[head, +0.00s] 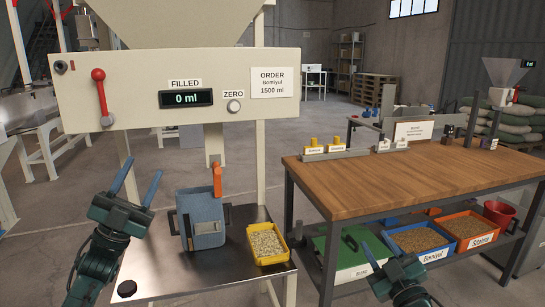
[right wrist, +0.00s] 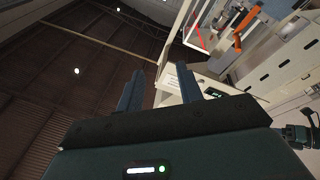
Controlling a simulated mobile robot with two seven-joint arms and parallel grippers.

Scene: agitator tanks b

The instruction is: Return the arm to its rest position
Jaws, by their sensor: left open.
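My left gripper (head: 138,184) is raised at the left in the head view, in front of the filling machine. Its two blue fingers are apart and nothing is between them. My right gripper (head: 384,257) is at the lower right, in front of the workbench; its lower part is cut off by the frame edge. In the right wrist view its fingers (right wrist: 163,90) point up, apart, with nothing held between them.
A blue container (head: 208,222) and a yellow tray of grain (head: 255,259) stand on the metal table (head: 217,268) under the filling machine (head: 230,117). The wooden workbench (head: 400,178) is at the right, with blue (head: 433,256) and orange bins (head: 484,243) below.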

